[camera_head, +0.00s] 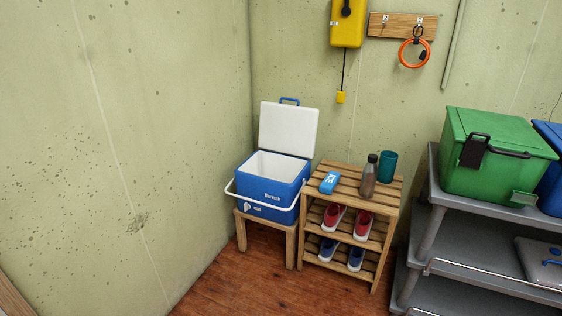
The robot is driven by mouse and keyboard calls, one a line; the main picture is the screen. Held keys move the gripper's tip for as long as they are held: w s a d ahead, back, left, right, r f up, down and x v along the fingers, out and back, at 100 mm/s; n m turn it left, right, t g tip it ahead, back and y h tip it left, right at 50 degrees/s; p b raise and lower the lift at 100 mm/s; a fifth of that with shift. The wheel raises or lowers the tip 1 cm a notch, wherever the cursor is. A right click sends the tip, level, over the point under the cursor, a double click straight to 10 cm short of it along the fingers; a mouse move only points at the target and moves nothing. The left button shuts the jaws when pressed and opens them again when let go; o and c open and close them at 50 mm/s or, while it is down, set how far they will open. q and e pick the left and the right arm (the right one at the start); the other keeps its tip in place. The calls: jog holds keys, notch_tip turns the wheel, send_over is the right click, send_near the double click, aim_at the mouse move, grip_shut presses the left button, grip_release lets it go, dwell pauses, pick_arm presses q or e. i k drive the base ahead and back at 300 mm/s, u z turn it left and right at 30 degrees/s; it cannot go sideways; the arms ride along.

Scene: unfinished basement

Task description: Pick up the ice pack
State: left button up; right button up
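The ice pack (329,183) is a small blue block with white markings. It lies on the top slats of a wooden rack (341,198), near its left edge. A grey metal bottle (370,176) and a teal cup (387,166) stand upright to its right on the same top. To its left, a blue and white cooler (272,185) stands on a wooden stool with its white lid (288,128) raised. Neither of my grippers is in view.
Red shoes (333,215) and blue shoes (328,249) sit on the rack's lower shelves. A grey shelf unit (428,221) with a green bin (492,155) stands at the right. The wooden floor (235,285) in front of the stool is clear.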

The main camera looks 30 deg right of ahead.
aim_at(329, 184)
jog(key=u, duration=0.15)
jog(key=i, duration=1.15)
jog(key=z, duration=0.7)
jog(key=i, duration=1.45)
jog(key=z, duration=0.75)
